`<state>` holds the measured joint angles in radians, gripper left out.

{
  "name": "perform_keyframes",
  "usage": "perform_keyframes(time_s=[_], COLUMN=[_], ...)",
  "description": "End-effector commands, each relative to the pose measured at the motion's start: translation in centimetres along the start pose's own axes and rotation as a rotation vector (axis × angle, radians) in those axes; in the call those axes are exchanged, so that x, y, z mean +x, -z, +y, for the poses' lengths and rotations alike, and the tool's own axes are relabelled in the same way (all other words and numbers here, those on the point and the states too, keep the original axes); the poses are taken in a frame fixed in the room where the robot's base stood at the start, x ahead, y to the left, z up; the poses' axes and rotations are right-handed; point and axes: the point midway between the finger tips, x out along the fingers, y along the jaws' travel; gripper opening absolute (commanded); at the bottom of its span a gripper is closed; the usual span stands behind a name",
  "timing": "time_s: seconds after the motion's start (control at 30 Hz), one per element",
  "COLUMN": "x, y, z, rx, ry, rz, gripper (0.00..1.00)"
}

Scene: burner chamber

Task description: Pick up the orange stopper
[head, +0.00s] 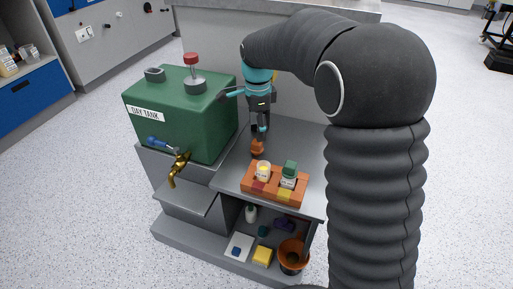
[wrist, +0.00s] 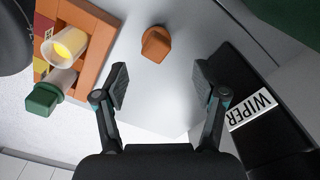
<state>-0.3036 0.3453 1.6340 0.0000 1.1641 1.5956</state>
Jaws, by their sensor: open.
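The orange stopper (wrist: 156,43) sits on the grey bench top, ahead of my fingertips in the wrist view. In the head view the stopper (head: 257,147) is just below my gripper (head: 261,130), behind the brick-coloured rack. In the wrist view my gripper (wrist: 160,85) is open, with nothing between its fingers. The stopper lies beyond the fingertips and roughly in line with the gap between them. I cannot tell how high the fingertips are above the bench.
An orange rack (head: 273,191) holds a cup of yellow stuff (head: 263,171) and a green-capped bottle (head: 289,174). A green tank (head: 184,115) with a brass tap (head: 179,168) stands left. A black part labelled WIPER (wrist: 251,109) lies right in the wrist view.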

Motion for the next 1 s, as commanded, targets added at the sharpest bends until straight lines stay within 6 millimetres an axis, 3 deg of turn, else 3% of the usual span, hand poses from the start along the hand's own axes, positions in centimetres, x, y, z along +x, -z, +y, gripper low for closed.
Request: perform_keyframes(time_s=[0.1,0.33,0.63,0.97,1.0], x=[1.5,2.8,6.7,7.3,7.3], y=[0.0,-0.1,-0.2,-0.2,-0.2], z=[0.0,0.1,0.5,0.5,0.5], rx=[-0.001,-0.001,0.0,-0.001,0.0], ry=[-0.001,0.0,0.0,0.002,0.002], rz=[0.0,0.0,0.0,0.0,0.0], gripper=[0.71,0.71,0.71,0.71,0.63])
